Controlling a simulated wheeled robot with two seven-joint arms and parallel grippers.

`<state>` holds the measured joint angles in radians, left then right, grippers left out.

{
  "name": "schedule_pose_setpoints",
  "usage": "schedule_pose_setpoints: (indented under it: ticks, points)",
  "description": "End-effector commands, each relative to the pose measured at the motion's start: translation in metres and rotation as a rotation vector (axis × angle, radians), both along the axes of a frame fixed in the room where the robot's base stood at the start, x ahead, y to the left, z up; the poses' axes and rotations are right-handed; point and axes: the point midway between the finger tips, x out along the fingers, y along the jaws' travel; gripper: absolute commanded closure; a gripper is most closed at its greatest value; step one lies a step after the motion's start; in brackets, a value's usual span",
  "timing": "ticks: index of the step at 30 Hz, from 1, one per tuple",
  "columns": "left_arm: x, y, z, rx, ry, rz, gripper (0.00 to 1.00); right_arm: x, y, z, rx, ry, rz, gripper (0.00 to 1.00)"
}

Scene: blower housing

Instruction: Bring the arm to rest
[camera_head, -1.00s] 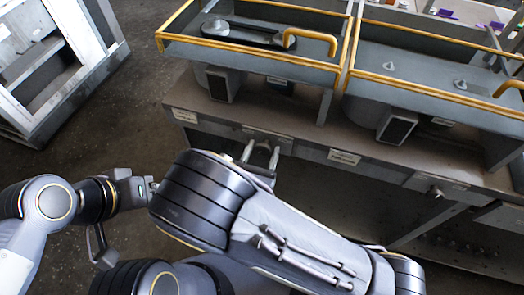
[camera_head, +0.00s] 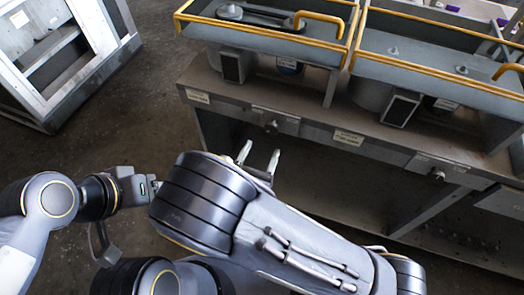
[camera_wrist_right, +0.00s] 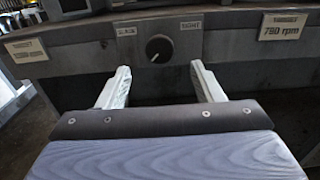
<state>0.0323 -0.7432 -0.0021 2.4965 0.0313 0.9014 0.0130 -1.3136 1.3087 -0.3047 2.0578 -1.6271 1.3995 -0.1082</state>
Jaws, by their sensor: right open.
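My right gripper (camera_head: 259,158) is open and empty in front of the workbench (camera_head: 300,118). Its two pale fingers stand apart and also show in the right wrist view (camera_wrist_right: 158,82). Between and beyond them in that view is a dark knob (camera_wrist_right: 159,48) on a panel marked "SLACK" and "TIGHT". The fingers are apart from the knob. The knob (camera_head: 271,128) also shows in the head view. My left arm comes in at the left; its gripper (camera_head: 105,245) is partly hidden, and its jaws cannot be made out.
Two yellow-railed trays (camera_head: 345,50) stand on the bench, the left one holding a dark elongated part (camera_head: 260,17). A second knob (camera_head: 437,175) sits on the bench front at right. A white-framed cabinet (camera_head: 65,65) stands at left. Floor between cabinet and bench is clear.

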Motion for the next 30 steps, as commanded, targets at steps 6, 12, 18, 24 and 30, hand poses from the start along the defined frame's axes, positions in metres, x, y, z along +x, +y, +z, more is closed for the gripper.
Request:
schedule_pose_setpoints:
  ticks: [6, 12, 18, 24, 30]
  points:
    - [0.000, 0.000, 0.000, 0.000, 0.000, 0.000, 0.40, 0.000, 0.000, 0.000, 0.000, 0.000, -0.001, 0.40]
    - [0.000, 0.000, 0.000, 0.000, 0.000, 0.000, 0.40, 0.000, 0.000, 0.000, 0.000, 0.000, 0.000, 0.40]
    - [0.000, 0.000, 0.002, 0.000, 0.000, 0.000, 0.40, 0.002, -0.015, 0.007, 0.057, 0.019, -0.070, 0.40]
    - [0.000, 0.000, 0.007, 0.000, 0.000, 0.000, 0.40, -0.004, -0.100, 0.031, 0.384, 0.123, -0.462, 0.40]
    - [0.000, 0.000, 0.012, 0.000, 0.000, 0.000, 0.40, -0.047, -0.180, 0.045, 0.832, 0.213, -0.935, 0.40]
